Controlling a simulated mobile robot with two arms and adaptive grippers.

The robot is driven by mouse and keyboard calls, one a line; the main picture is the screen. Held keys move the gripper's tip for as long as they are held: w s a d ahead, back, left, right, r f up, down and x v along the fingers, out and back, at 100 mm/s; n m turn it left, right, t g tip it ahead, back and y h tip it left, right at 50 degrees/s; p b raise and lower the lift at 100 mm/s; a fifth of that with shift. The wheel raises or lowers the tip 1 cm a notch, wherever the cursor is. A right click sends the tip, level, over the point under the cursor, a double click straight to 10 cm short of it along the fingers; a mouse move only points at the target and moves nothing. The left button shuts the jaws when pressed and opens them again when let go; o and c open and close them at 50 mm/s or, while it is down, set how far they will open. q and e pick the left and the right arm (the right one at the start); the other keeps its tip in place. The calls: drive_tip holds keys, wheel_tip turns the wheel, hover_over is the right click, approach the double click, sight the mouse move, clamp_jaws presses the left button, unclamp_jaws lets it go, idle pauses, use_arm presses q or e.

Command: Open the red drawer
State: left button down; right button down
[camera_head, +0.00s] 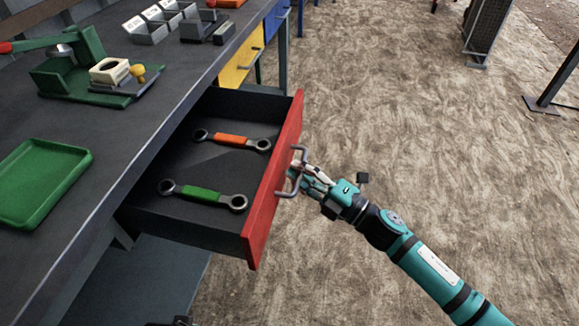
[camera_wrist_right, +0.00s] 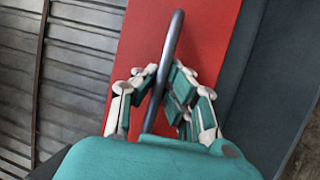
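The red drawer (camera_head: 272,190) stands pulled well out from under the workbench. Inside it lie a wrench with an orange grip (camera_head: 230,139) and a wrench with a green grip (camera_head: 202,193). My right gripper (camera_head: 304,176) is at the drawer's grey handle (camera_head: 293,174), outside the red front. In the right wrist view the handle (camera_wrist_right: 168,62) runs between the two fingers of my right gripper (camera_wrist_right: 160,85), with the red front (camera_wrist_right: 205,35) behind it. The fingers appear closed around the handle.
The dark workbench (camera_head: 135,140) holds a green tray (camera_head: 40,180), a green device (camera_head: 90,75) and grey bins (camera_head: 150,28). A yellow drawer (camera_head: 240,62) and a blue drawer (camera_head: 276,20) are farther along and look shut. The floor right of the drawer is clear around my arm.

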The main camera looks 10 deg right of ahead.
idle(0.3)
drive_tip(key=c, duration=1.6)
unclamp_jaws()
drive_tip(key=shift+c, duration=0.2)
drive_tip(key=shift+d, duration=0.1)
drive_tip(key=v, duration=1.2)
